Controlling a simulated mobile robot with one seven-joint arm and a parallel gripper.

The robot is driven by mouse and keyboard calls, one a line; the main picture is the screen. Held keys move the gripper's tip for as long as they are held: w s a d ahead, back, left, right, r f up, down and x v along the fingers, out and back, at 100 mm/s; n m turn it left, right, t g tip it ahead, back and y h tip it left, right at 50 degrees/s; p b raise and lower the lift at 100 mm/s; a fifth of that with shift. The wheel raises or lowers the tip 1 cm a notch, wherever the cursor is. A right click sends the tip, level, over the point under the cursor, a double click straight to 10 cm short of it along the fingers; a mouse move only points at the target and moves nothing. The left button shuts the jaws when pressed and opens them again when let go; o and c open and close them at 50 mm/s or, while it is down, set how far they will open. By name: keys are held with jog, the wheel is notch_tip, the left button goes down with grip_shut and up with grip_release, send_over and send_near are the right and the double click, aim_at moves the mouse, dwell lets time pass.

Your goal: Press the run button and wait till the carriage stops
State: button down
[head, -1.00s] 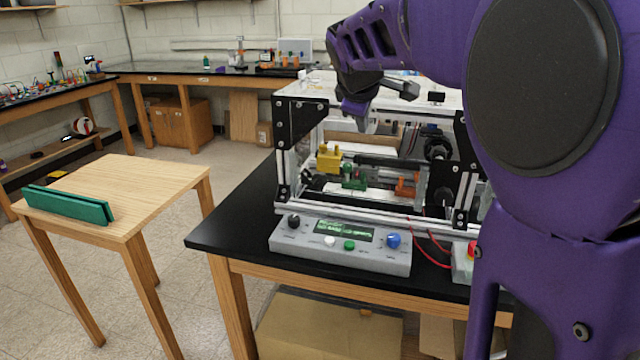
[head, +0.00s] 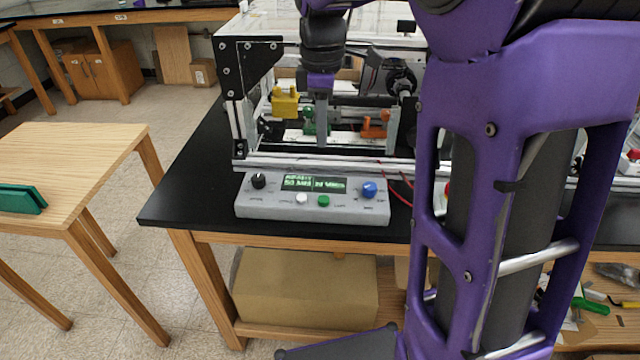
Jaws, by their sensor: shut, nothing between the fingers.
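The grey control box (head: 290,211) sits on the black bench top in front of the extrusion frame. It has a lit green display (head: 313,184), a white button (head: 301,198), a green button (head: 323,201), a black knob (head: 258,180) and a blue knob (head: 369,189). Its labels are too small to read, so I cannot tell which is the run button. My gripper (head: 322,142) is shut and empty, pointing down behind and above the display, apart from the buttons. Inside the frame are a yellow block (head: 285,102), a green part (head: 309,122) and an orange part (head: 375,125). I cannot tell which is the carriage.
The frame's aluminium rail (head: 290,162) runs just behind the box. Red wires (head: 402,190) lie at its right. A wooden table (head: 70,160) with a green bar (head: 20,199) stands at the left. My arm covers much of the right side.

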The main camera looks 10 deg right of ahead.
aim_at(321, 199)
notch_tip(321, 199, down, 14)
jog(key=shift+f+b, duration=0.1)
jog(key=shift+b, duration=0.8)
